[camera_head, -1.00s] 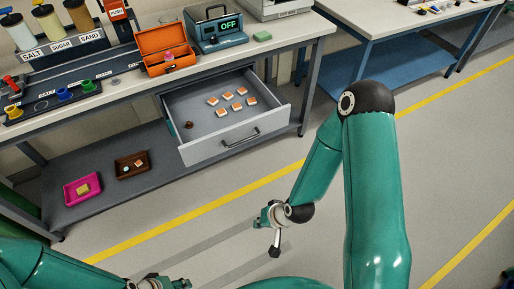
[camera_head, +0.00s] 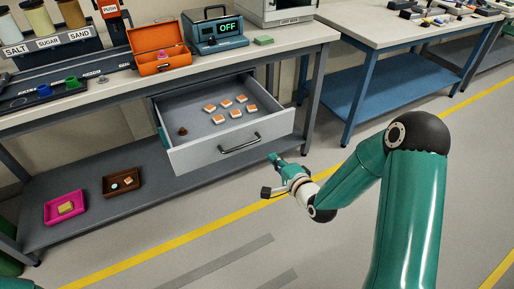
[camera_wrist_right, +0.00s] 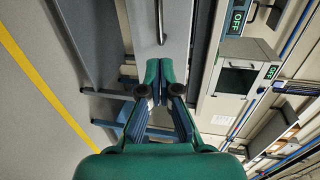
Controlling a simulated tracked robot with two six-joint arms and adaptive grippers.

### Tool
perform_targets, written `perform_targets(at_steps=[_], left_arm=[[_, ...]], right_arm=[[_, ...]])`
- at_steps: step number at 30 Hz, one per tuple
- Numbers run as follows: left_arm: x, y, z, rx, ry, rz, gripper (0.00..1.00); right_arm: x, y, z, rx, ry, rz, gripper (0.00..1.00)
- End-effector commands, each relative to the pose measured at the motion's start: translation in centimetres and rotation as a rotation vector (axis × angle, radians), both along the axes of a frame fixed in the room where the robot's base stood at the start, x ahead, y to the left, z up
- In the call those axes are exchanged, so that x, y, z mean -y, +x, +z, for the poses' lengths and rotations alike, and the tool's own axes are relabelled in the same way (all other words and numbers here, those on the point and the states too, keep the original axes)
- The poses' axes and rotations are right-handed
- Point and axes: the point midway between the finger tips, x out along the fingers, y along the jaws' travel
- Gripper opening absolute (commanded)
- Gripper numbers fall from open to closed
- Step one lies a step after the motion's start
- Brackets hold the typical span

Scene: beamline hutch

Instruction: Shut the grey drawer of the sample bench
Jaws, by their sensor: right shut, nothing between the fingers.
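The grey drawer (camera_head: 190,158) of the sample bench (camera_head: 110,82) stands pulled well out, with a dark bar handle (camera_head: 240,145) on its front. Several small orange-and-white pieces (camera_head: 222,118) and a small brown item (camera_head: 183,131) lie inside. My right gripper (camera_head: 273,158) is shut and empty, just in front of the right end of the drawer front and a little below it. In the right wrist view the shut fingertips (camera_wrist_right: 165,65) point at the pale drawer front (camera_wrist_right: 162,25), with the handle (camera_wrist_right: 158,20) beyond. I cannot tell whether they touch it. My left gripper is out of view.
On the bench top stand an orange box (camera_head: 162,50) and a teal device (camera_head: 213,32) reading OFF. A pink tray (camera_head: 48,212) and a brown tray (camera_head: 110,187) sit on the lower shelf. A blue-framed table (camera_head: 385,85) stands to the right. The floor in front is clear.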

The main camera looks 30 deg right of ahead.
Motion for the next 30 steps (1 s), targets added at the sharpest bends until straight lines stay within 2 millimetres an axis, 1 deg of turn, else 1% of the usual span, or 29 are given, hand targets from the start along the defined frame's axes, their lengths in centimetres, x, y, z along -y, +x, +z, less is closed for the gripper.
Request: perform_targets(at_steps=[1, 6, 12, 18, 27, 28, 30], left_arm=[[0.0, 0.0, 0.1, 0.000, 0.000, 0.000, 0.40], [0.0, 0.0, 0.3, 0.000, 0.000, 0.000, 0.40], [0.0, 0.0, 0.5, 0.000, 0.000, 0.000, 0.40], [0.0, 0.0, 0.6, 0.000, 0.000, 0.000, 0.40], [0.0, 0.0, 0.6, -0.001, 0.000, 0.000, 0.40], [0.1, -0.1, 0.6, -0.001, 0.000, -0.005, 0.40], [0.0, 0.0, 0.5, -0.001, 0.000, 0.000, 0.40]], right_arm=[[-0.1, 1.2, -0.2, 0.001, -0.001, 0.002, 0.00], [-0.2, 4.6, -1.0, 0.001, -0.002, 0.002, 0.00], [-0.3, 7.6, -1.6, -0.001, -0.001, 0.001, 0.00], [-0.3, 8.9, -1.9, -0.002, -0.001, 0.000, 0.00], [-0.3, 9.0, -2.0, -0.002, -0.001, 0.001, 0.00], [-2.3, 9.0, -2.0, -0.004, 0.002, 0.010, 0.00], [-1.0, 9.0, -2.0, -0.002, 0.000, 0.001, 0.00]])
